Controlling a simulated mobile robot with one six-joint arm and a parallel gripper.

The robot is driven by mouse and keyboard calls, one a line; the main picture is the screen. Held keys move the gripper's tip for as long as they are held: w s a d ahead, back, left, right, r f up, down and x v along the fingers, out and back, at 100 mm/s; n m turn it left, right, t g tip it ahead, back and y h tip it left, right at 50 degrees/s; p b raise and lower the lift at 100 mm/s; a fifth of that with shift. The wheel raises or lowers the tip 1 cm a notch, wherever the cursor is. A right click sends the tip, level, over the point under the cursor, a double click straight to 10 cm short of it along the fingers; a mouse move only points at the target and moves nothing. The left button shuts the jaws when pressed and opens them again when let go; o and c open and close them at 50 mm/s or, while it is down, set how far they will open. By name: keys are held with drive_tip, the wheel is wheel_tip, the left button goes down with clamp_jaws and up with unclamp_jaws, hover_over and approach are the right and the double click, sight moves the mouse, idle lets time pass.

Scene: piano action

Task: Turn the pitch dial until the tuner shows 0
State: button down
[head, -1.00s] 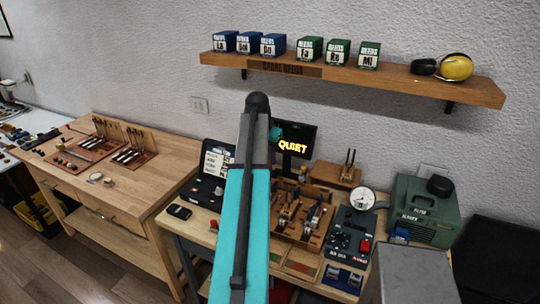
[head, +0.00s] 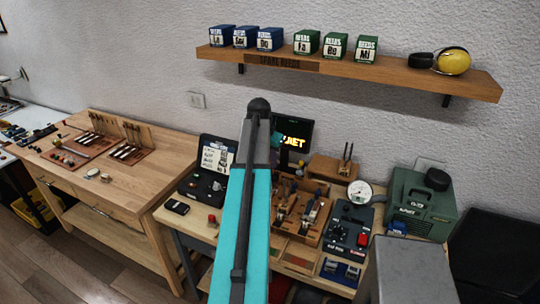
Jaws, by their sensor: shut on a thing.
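The dark tuner screen (head: 308,128) stands at the back of the bench and shows orange letters. No number shows. I cannot make out which knob is the pitch dial; it may be hidden behind my arm. My teal and grey arm rises through the middle of the view, and my gripper is hidden behind it.
An open black case (head: 190,187) with a white card is left of my arm. A wooden tray (head: 325,226) with tools, a black control box (head: 345,237), a round gauge (head: 360,192) and a green machine (head: 425,205) crowd the right side. A shelf (head: 400,77) holds reed boxes above.

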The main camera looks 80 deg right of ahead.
drive_tip(key=shift+s+f, duration=0.3)
drive_tip(key=shift+f, duration=0.3)
idle(0.3)
drive_tip(key=shift+w+d, duration=0.1)
drive_tip(key=shift+w, duration=0.65)
idle(0.4)
drive_tip(key=shift+r, duration=0.1)
drive_tip(key=r, duration=0.1)
drive_tip(key=w+r, duration=0.1)
drive_tip(key=r, duration=0.1)
drive_tip(key=w+r, duration=0.1)
drive_tip(key=r, duration=0.1)
drive_tip(key=shift+d, duration=0.2)
idle(0.4)
drive_tip(key=shift+f, duration=0.1)
idle(4.0)
